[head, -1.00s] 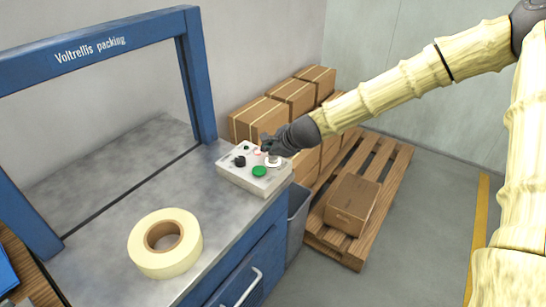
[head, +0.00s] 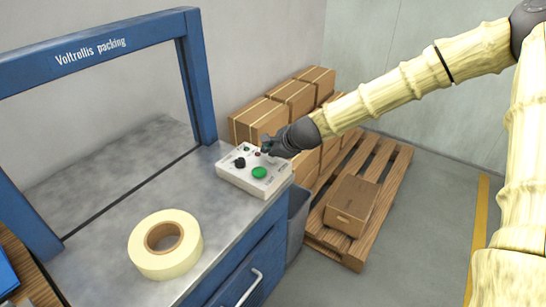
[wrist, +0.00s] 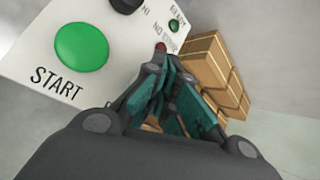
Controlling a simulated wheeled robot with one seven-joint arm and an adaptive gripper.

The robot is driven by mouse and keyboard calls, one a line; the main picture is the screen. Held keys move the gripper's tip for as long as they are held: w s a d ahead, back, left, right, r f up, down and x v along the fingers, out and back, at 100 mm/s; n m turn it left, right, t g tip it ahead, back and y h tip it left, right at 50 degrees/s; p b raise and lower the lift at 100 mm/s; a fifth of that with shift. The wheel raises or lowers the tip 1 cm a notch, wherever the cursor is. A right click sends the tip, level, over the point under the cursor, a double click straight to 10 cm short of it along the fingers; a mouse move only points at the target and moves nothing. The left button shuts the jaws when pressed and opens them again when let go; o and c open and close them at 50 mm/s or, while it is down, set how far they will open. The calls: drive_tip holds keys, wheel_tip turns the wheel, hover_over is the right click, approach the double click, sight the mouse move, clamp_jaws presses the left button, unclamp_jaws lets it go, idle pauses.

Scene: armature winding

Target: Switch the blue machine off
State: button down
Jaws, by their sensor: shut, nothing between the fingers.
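The blue machine (head: 197,75) has a blue frame marked "Voltrellis packing" and a grey metal top. Its white control box (head: 232,177) sits at the top's right edge. The box carries a green START button (head: 259,173), which is large in the wrist view (wrist: 80,47), and a black knob (head: 239,162). A small green lamp (wrist: 174,25) and a small red round part (wrist: 160,47) show near the "NO STRAP" lettering. My gripper (head: 266,142) is shut and empty over the box's far right part. Its fingers hide part of the panel; whether they touch it, I cannot tell.
A tape roll (head: 142,259) lies on the machine's top. A grey bin (head: 297,213) stands beside the machine. Stacked cartons (head: 257,117) and one carton (head: 350,204) on a wooden pallet (head: 393,170) are behind and right. Floor at the right is clear.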

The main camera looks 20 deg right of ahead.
sight(271, 159)
drive_tip(key=shift+r+p, duration=2.45)
drive_tip(key=shift+r, duration=0.55)
